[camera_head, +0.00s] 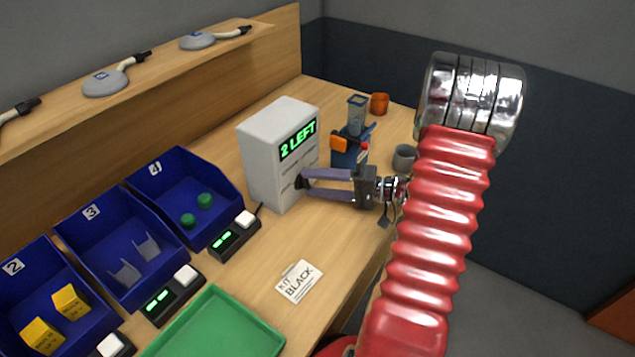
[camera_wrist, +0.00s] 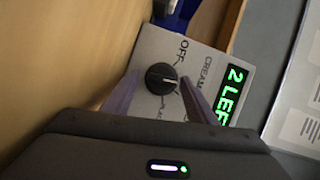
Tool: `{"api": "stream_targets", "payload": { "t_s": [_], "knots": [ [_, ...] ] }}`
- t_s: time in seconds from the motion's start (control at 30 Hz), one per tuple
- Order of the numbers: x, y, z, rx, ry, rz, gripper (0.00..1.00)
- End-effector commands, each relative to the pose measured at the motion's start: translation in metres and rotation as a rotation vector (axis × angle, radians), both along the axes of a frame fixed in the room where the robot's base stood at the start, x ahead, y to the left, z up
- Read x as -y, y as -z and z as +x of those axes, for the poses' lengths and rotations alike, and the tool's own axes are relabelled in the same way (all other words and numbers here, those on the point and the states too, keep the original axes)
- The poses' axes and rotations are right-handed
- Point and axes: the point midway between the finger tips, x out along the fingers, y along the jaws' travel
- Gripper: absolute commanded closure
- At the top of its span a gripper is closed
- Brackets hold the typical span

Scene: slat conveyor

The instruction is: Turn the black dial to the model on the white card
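The black dial (camera_wrist: 161,78) is on the face of a grey box (camera_head: 262,160) with a green "2 LEFT" display (camera_head: 298,140). In the wrist view "OFF" and "CREAM" are readable around the dial, and another label below is partly hidden. A pale mark on the dial seems to point right, toward the lower right; I cannot tell exactly. The white card (camera_head: 299,282) lies on the bench and reads "KIT BLACK". My gripper (camera_wrist: 160,82) is at the box face, its two purple fingers apart on either side of the dial, with small gaps showing.
Blue bins (camera_head: 222,203) stand left of the box, with small button units (camera_head: 235,236) before them. A green tray (camera_head: 240,335) lies at the front. A blue device (camera_head: 347,153), a grey cup (camera_head: 404,158) and an orange cup (camera_head: 379,103) stand behind my gripper.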

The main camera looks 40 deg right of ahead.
Motion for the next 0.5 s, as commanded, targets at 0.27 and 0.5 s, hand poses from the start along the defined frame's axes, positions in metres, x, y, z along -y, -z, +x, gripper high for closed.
{"api": "stream_targets", "payload": {
  "t_s": [0.27, 0.5],
  "knots": [
    [-0.0004, -0.001, -0.0001, 0.002, -0.001, 0.001, 0.45],
    [0.0087, -0.0023, -0.0099, 0.003, -0.002, 0.0, 0.45]
  ]
}}
